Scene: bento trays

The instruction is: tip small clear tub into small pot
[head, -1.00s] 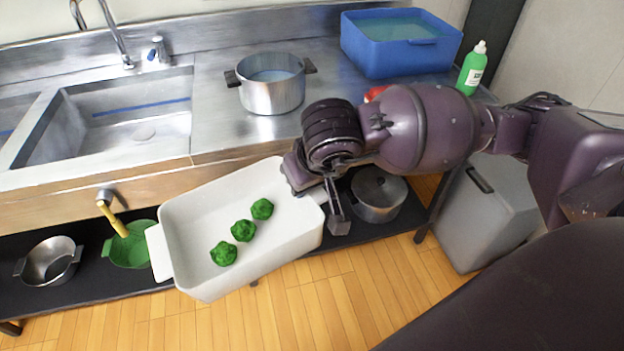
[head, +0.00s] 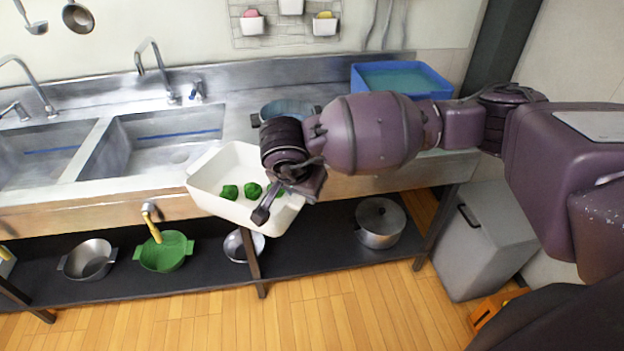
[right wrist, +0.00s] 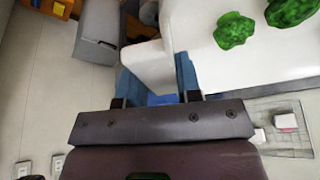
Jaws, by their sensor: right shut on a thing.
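A white, opaque-looking tub (head: 222,207) with several dark green leafy lumps (head: 230,192) in it is held in the air in front of the counter edge. My right gripper (head: 287,193) is shut on the end handle of the tub at its right side. In the right wrist view the fingers (right wrist: 157,78) grip the white handle, and green lumps (right wrist: 235,30) lie in the tub. My left gripper is not in view.
A blue basin (head: 400,78) of water stands at the back right of the counter. Sinks (head: 160,145) lie at left. The shelf below holds a silver pot (head: 90,258), a green colander (head: 165,255) and a lidded pot (head: 380,222). A grey bin (head: 485,235) stands at right.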

